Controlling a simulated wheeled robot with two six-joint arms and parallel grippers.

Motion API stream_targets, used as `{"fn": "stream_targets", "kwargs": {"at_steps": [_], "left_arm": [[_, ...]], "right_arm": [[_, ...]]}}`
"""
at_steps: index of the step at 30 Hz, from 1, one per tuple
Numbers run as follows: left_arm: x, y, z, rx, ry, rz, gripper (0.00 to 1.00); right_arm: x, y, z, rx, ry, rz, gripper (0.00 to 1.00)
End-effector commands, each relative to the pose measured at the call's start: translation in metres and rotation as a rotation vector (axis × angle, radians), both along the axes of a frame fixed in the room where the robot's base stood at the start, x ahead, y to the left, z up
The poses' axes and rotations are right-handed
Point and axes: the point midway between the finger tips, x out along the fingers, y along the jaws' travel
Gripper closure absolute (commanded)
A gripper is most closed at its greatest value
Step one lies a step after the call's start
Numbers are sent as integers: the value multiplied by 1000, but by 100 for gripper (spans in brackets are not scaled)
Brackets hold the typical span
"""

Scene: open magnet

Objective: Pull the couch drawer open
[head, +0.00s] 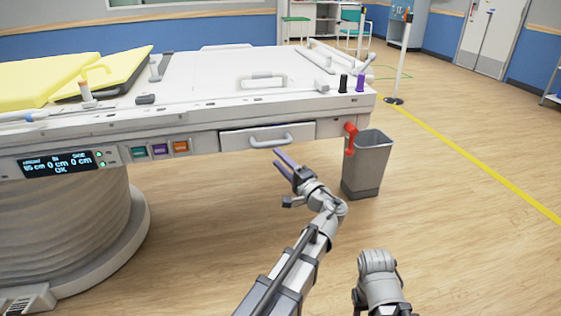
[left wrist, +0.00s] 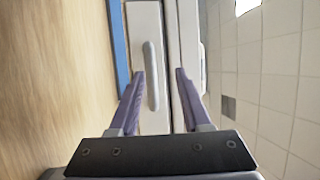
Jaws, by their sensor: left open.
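The couch drawer (head: 240,142) is a pale front panel under the edge of the white couch (head: 215,113), with a light bar handle (head: 271,141) across it. The drawer looks shut. My left gripper (head: 281,160) is open just below and in front of the handle. In the left wrist view the handle (left wrist: 152,75) lies between the two purple-grey fingers of the left gripper (left wrist: 158,75), nearer the left finger; I cannot tell whether they touch. The drawer front (left wrist: 148,22) shows behind it. My right arm shows at the bottom of the head view, its gripper out of view.
A grey bin (head: 367,165) stands on the floor right of the drawer, near a red lever (head: 350,137). Coloured buttons (head: 160,148) and a lit display (head: 60,163) are to the left. Floor in front of the couch is clear.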

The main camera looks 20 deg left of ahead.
Motion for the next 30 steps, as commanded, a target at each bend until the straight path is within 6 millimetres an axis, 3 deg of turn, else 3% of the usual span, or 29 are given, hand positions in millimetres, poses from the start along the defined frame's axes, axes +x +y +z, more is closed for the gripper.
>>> {"fn": "stream_targets", "kwargs": {"at_steps": [11, 24, 30], "left_arm": [[-2, -3, -1, 0, 0, -1, 43], [-36, -56, -13, 0, 0, -2, 43], [-42, -64, -14, 0, 0, 0, 43]], "right_arm": [[0, 0, -1, 0, 0, 0, 50], [0, 0, -13, 0, 0, -3, 50], [0, 0, -14, 0, 0, -4, 50]]}}
